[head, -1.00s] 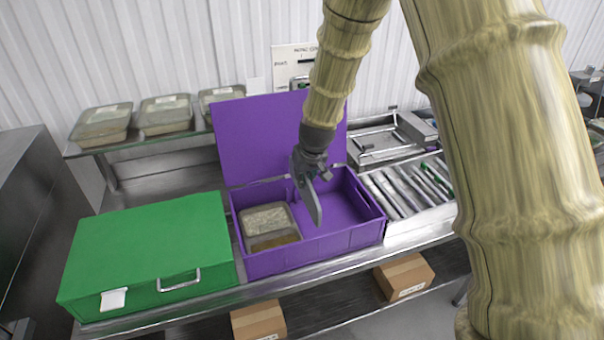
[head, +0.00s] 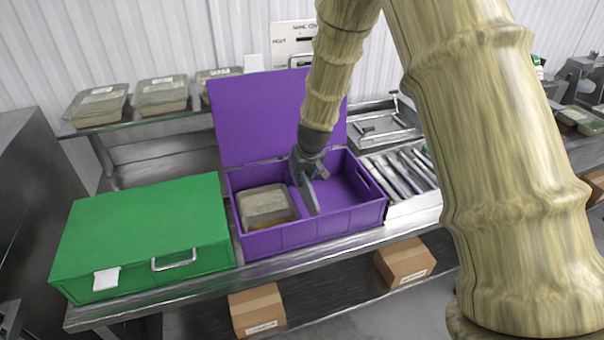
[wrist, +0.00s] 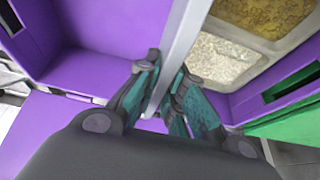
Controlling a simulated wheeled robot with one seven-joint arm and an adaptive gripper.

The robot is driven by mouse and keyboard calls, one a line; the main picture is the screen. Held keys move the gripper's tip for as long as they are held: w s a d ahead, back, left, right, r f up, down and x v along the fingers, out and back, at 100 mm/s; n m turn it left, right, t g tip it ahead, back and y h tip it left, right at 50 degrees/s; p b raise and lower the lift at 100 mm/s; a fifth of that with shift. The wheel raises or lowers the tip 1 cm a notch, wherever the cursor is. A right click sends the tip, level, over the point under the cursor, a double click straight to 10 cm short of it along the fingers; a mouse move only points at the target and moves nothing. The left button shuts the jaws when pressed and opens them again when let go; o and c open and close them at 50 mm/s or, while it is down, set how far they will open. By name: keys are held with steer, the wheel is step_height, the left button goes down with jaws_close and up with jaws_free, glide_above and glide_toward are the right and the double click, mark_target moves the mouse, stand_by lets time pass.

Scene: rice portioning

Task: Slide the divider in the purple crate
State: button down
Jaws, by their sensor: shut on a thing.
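The purple crate (head: 340,222) stands open on the steel table, its lid (head: 262,115) raised at the back. A thin grey divider (head: 309,197) stands upright in it, running front to back near the middle. My gripper (head: 308,176) is over the crate at the divider. In the wrist view, my gripper (wrist: 162,85) has its teal-padded fingers on both sides of the grey divider (wrist: 186,35), shut on it. The divider's lower edge is hidden. The purple crate's floor and wall (wrist: 90,45) show on one side.
A clear tray (head: 266,207) of grain fills the crate's left compartment; the right compartment (head: 345,190) looks empty. A closed green case (head: 140,235) stands close on the left. A bin of long packets (head: 405,175) is on the right. Several lidded trays (head: 162,95) sit behind.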

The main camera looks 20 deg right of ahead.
mark_target(302, 197)
steer(key=shift+s+f+b, duration=0.15)
steer(key=shift+f+b, duration=0.2)
steer(key=shift+f, duration=0.3)
step_height(302, 197, down, 2)
steer(key=shift+f+b, duration=0.1)
steer(key=shift+b, duration=0.4)
steer(key=shift+f+b, duration=0.4)
steer(key=shift+f, duration=0.35)
steer(key=shift+f, duration=0.6)
stand_by(1.2)
steer(key=c, duration=1)
jaws_free()
steer(key=shift+o, duration=0.2)
steer(key=shift+r, duration=0.15)
steer(key=shift+r+p, duration=2.55)
steer(key=shift+r, duration=1.35)
